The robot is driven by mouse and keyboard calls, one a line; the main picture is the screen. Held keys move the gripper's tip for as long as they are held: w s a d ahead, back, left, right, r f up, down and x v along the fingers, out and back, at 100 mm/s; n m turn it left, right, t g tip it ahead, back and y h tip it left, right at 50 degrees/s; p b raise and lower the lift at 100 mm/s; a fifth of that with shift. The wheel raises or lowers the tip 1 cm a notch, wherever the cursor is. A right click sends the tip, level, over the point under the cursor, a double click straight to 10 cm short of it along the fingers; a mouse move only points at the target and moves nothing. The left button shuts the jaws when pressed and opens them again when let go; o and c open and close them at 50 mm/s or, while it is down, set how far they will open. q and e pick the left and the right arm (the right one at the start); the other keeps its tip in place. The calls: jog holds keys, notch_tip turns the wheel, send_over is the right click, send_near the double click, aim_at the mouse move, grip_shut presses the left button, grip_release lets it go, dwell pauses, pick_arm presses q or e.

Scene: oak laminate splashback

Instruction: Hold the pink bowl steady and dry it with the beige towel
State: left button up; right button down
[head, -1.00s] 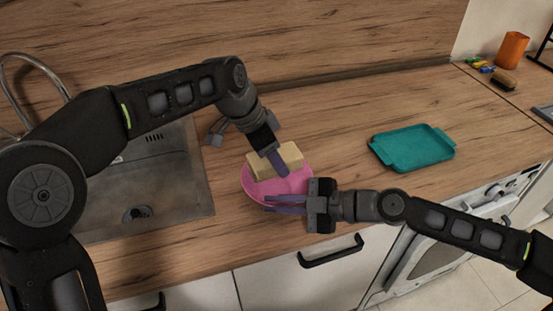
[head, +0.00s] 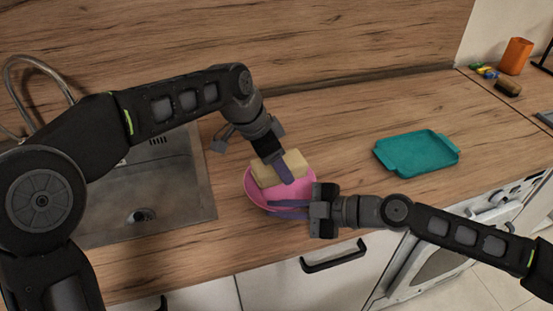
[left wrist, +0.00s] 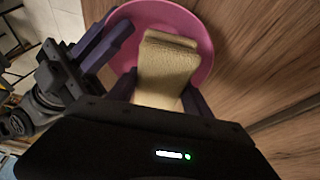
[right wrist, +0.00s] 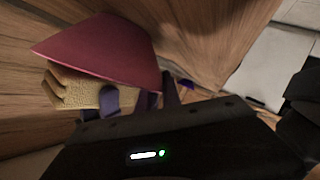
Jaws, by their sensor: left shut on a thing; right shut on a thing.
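The pink bowl (head: 256,194) stands near the counter's front edge, right of the sink. My right gripper (head: 285,209) is shut on its near right rim; its body hides part of that side. The beige towel (head: 265,173), a folded block, lies in the bowl against the far inner side. My left gripper (head: 284,173) is shut on the towel from above. In the left wrist view the towel (left wrist: 165,75) sits between my fingers over the bowl (left wrist: 198,32). In the right wrist view the bowl (right wrist: 100,48) shows from its outside, with the towel (right wrist: 88,93) beside it.
A sink (head: 178,190) with a tap (head: 45,66) is at the left. A teal tray (head: 417,153) lies to the right of the bowl, with clear counter between. An orange cup (head: 516,56) and small items stand at the far right.

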pick_arm(q)
jog(key=shift+s+d, duration=0.15)
jog(key=shift+s, duration=0.15)
pick_arm(e)
jog(key=shift+f, duration=0.15)
pick_arm(q)
jog(key=shift+w, duration=0.15)
jog(key=shift+w+a, duration=0.3)
jog(key=shift+w, duration=0.25)
jog(key=shift+w+a, duration=0.25)
jog(key=shift+w, duration=0.3)
notch_tip(320, 180, up, 14)
jog(key=s, duration=0.1)
jog(key=shift+s+d, duration=0.15)
jog(key=shift+d, duration=0.15)
jog(key=shift+f, duration=0.1)
dwell(0.4)
pick_arm(e)
jog(key=c, duration=1.5)
grip_release()
jog(key=shift+o, duration=0.2)
